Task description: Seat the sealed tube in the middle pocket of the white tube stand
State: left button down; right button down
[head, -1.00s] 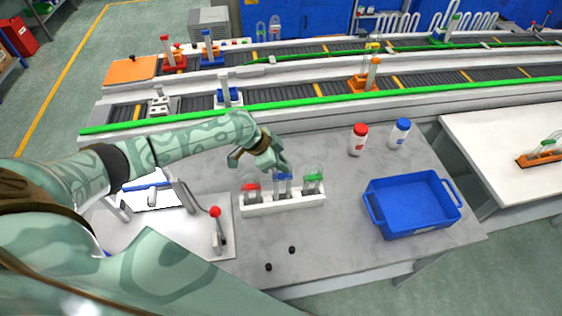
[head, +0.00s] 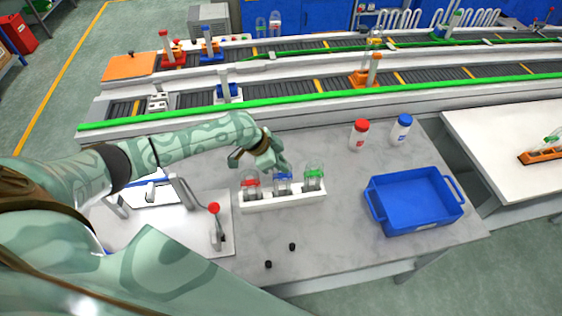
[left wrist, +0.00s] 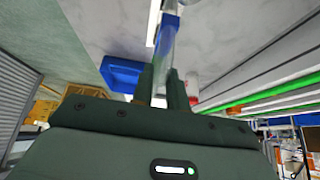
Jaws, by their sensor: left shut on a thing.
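The white tube stand (head: 284,201) is on the grey bench, with a red-banded clear tube (head: 251,186) in its left pocket and a green-banded clear tube (head: 314,178) in its right pocket. A clear tube with a blue band (head: 283,178) is upright at the middle pocket. My left gripper (head: 284,168) is at its top. In the left wrist view the fingers (left wrist: 162,87) are shut on this clear tube (left wrist: 166,48), and its blue band lies beyond them near the white stand. I cannot tell whether its bottom rests in the pocket. My right gripper is out of view.
A blue tray (head: 414,200) stands right of the stand. A red-capped bottle (head: 359,135) and a blue-capped bottle (head: 401,129) stand behind. A red-knobbed lever (head: 215,222) is at left. Two small black pieces (head: 268,264) lie in front. Conveyors (head: 290,95) run behind.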

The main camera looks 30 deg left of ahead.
pick_arm(q)
jog(key=shift+f+b, duration=0.45)
jog(key=shift+f, duration=0.25)
jog(key=c, duration=1.3)
grip_release()
notch_tip(320, 180, up, 5)
jog(key=p, duration=0.4)
jog(key=shift+f+p, duration=0.15)
jog(key=shift+p, duration=0.2)
jog(key=shift+f, duration=0.1)
jog(key=v, duration=1.6)
jog(key=shift+p, duration=0.3)
